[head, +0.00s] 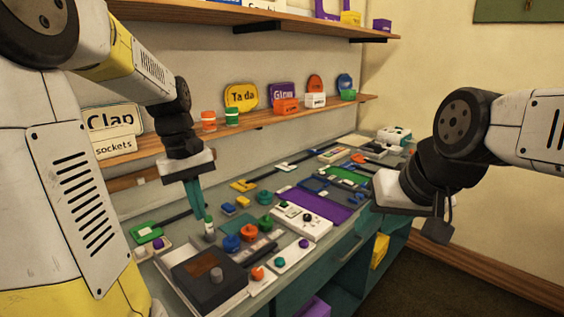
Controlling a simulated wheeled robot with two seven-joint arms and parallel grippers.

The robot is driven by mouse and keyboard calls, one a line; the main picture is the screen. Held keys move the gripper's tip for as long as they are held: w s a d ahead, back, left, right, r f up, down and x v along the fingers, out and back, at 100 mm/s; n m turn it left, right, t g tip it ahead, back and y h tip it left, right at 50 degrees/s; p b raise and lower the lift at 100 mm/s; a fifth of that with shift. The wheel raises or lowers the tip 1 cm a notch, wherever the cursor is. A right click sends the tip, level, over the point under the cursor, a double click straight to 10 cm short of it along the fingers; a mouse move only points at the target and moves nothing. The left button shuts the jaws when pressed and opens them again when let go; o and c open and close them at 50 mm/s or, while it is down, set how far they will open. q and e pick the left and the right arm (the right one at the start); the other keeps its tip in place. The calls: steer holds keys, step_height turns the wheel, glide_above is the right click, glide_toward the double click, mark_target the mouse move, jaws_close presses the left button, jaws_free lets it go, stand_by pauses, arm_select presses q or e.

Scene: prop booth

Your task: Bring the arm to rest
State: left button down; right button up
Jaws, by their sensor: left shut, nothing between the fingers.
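My left gripper (198,210) hangs down over the near left part of the bench, its slim teal fingers together and empty. Its tips are close to a small grey-and-green upright piece (209,231); I cannot tell whether they touch.
The bench holds a dark box with a knob (201,277), a white panel (304,220), a purple mat (325,205) and many small coloured pieces. A wooden shelf (262,121) with signs runs along the wall above. Dark floor (430,284) is clear at lower right.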

arm_select(q)
steer(key=s+d+r+m+t, duration=0.4)
steer(key=s+d+m+t, duration=0.2)
steer(key=s, duration=0.4)
steer(key=shift+s+d+r+m+t, duration=0.15)
steer(key=shift+d+r+m+t, duration=0.15)
steer(key=shift+d+m, duration=0.35)
